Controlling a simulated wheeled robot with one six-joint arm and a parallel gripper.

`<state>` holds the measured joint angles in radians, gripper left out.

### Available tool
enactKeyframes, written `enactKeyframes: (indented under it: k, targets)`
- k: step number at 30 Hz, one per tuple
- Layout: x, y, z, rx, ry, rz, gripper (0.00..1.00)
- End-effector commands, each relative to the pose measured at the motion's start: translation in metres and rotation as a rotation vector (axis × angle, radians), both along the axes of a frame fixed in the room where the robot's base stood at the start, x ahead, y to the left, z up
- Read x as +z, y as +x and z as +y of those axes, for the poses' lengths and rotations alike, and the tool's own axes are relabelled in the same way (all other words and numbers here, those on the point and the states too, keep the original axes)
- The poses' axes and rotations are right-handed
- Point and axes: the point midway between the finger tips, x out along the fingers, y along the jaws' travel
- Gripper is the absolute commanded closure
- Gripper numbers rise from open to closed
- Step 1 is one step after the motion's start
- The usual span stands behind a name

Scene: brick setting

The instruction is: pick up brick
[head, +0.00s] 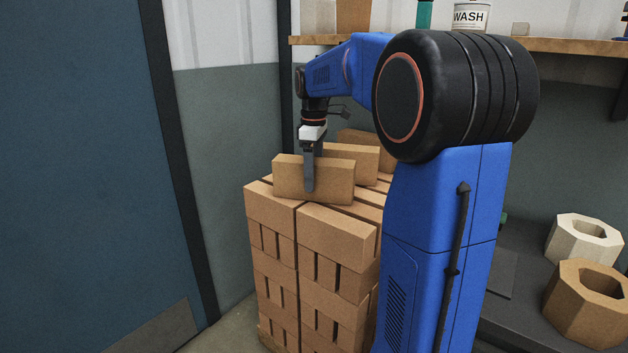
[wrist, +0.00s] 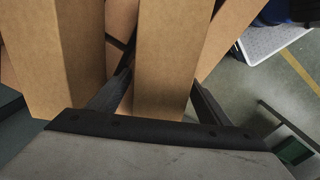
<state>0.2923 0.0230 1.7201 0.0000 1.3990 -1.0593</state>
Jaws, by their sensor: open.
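A tan brick (head: 290,178) stands on its long narrow side on top of a stack of bricks, at the near end. In the wrist view the brick (wrist: 172,55) runs between the two fingers of my gripper (wrist: 160,95). The jaws are open, one finger on each side of the brick. I cannot tell whether either finger touches it. The far finger is hidden in the head view.
Another brick (head: 352,160) stands just behind, with more bricks on the stack (head: 335,235). A dark blue panel (head: 75,180) is at the left. A shelf (head: 560,46) runs along the back wall. Octagonal hollow blocks (head: 590,303) sit on a dark surface at the right.

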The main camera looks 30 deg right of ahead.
Motion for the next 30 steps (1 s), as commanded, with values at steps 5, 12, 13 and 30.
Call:
enactKeyframes:
  k: [5, 12, 13, 30]
  targets:
    - [-0.0075, 0.0001, 0.0, 0.0, -0.001, -0.001, 0.28]
    - [-0.0073, 0.0001, 0.0, 0.0, -0.001, -0.001, 0.45]
    - [-0.0073, 0.0001, 0.0001, 0.0, -0.001, -0.001, 0.52]
    - [-0.0024, 0.0002, -0.0001, 0.0, -0.001, -0.004, 1.0]
